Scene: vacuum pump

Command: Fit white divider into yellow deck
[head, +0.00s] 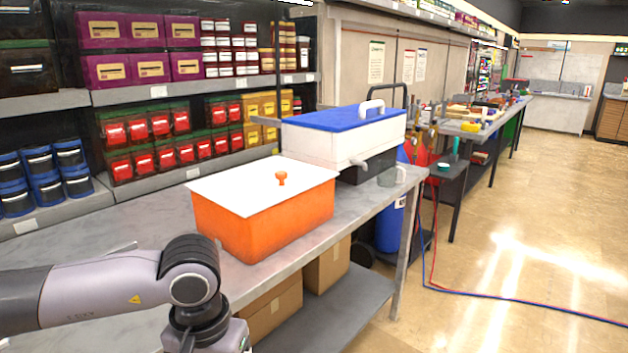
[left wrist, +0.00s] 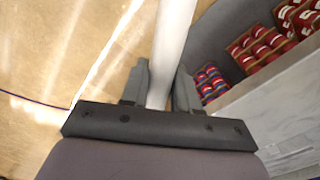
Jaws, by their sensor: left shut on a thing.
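In the left wrist view, my left gripper (left wrist: 160,75) is shut on a long, smooth white piece (left wrist: 174,35), likely the white divider seen edge-on. It sticks out past the fingertips and leaves the picture at the top. In the head view my left arm comes in at the lower left, and its gripper and the held piece are out of the picture. No clearly yellow deck shows. An orange box (head: 262,226) with a white top (head: 255,184) and a small orange knob stands on the table. My right gripper is not in view.
Behind the orange box stands a white case (head: 325,146) with a blue lid. A clear mug (head: 392,176) is beside it. The grey table (head: 140,215) is mostly bare to the left. Shelves of bins (head: 140,125) line the back. Open floor (head: 510,240) lies to the right.

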